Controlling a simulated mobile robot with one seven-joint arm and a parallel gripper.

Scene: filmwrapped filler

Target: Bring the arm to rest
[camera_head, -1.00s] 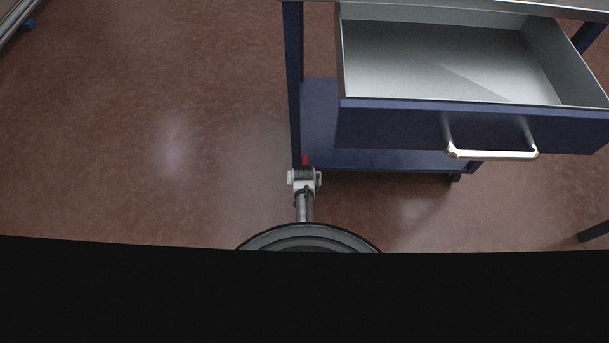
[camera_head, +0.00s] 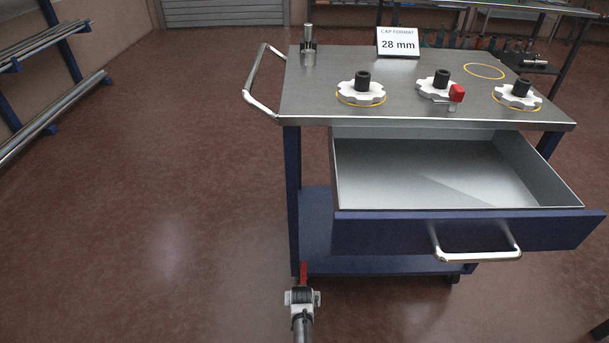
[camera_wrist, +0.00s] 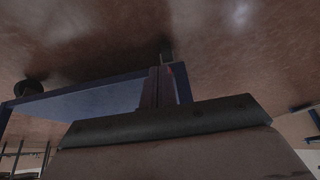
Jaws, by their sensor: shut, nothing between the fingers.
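My gripper (camera_head: 303,268) is shut and empty. In the head view it is low, in front of the lower left corner of a blue cart, with its red fingers pointing away from me. In the wrist view the closed fingers (camera_wrist: 159,86) overlap the edge of the cart's blue lower shelf (camera_wrist: 90,100). I cannot tell whether they touch the cart.
The cart's drawer (camera_head: 430,170) is pulled open and empty. Its steel top (camera_head: 330,100) carries white star-shaped parts with black hubs, a red-handled piece and a "28 mm" sign (camera_head: 398,43). A rack (camera_head: 50,80) stands at far left. The floor (camera_head: 170,190) between is clear.

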